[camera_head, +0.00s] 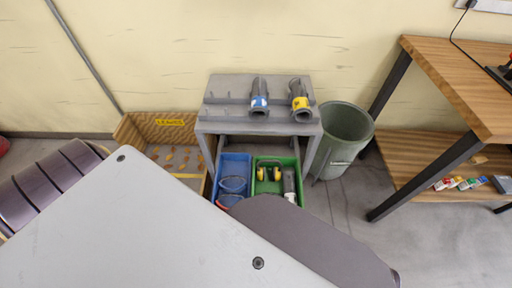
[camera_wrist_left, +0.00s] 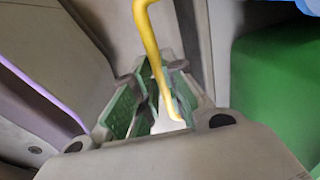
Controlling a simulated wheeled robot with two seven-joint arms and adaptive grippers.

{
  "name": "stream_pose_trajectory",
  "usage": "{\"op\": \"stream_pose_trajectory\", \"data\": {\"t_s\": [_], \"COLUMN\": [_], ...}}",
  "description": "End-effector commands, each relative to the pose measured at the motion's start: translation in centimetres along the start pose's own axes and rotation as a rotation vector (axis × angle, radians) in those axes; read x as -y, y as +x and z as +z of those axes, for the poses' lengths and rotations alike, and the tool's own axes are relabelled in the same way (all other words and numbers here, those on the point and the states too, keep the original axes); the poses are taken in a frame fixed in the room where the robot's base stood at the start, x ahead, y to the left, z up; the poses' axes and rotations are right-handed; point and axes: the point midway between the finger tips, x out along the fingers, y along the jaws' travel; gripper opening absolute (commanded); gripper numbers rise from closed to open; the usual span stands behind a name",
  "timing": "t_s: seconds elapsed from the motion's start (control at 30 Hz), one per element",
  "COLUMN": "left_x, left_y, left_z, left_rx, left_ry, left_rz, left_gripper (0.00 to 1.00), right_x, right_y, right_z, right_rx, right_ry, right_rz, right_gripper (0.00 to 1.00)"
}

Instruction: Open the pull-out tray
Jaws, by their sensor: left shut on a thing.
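The grey stand (camera_head: 262,129) is against the wall. In the head view, a blue bin (camera_head: 234,166) and a green bin (camera_head: 276,161) show between its legs, low down and towards me. The tray under them is mostly hidden by my arm, so how far it is out is hard to tell. In the left wrist view, my left gripper (camera_wrist_left: 152,92) is shut on a yellow bar-shaped handle (camera_wrist_left: 150,42) that runs between its green-padded fingers. A green surface (camera_wrist_left: 272,95), likely the green bin, is right of it. My right gripper is in neither view.
Two dark tubes, one with a blue band (camera_head: 259,98) and one with a yellow band (camera_head: 300,99), lie on the stand. A cardboard box (camera_head: 152,128) is left of it, a grey-green barrel (camera_head: 340,140) right. A wooden table (camera_head: 455,80) is far right.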

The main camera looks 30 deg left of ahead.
Motion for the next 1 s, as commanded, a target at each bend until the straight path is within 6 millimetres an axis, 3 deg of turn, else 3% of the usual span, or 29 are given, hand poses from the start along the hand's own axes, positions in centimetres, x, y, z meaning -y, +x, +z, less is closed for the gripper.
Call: {"op": "stream_pose_trajectory", "data": {"t_s": [0.07,0.1,0.27,1.0], "left_x": [-0.1,-0.1,-0.1,0.2], "left_y": [0.0,0.0,0.0,-1.1], "left_z": [-0.1,-0.1,-0.1,0.1], "left_rx": [-0.001,-0.001,-0.001,0.0], "left_ry": [0.0,0.0,0.0,-0.001], "left_rz": [0.001,0.001,0.001,-0.001], "left_gripper": [0.0,0.14,0.34,0.34], "right_x": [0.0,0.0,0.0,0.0], "right_y": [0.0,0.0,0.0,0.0], "right_z": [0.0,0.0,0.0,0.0], "right_rx": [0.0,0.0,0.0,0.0], "right_ry": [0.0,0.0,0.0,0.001], "right_rz": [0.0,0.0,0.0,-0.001], "right_gripper": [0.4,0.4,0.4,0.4]}}
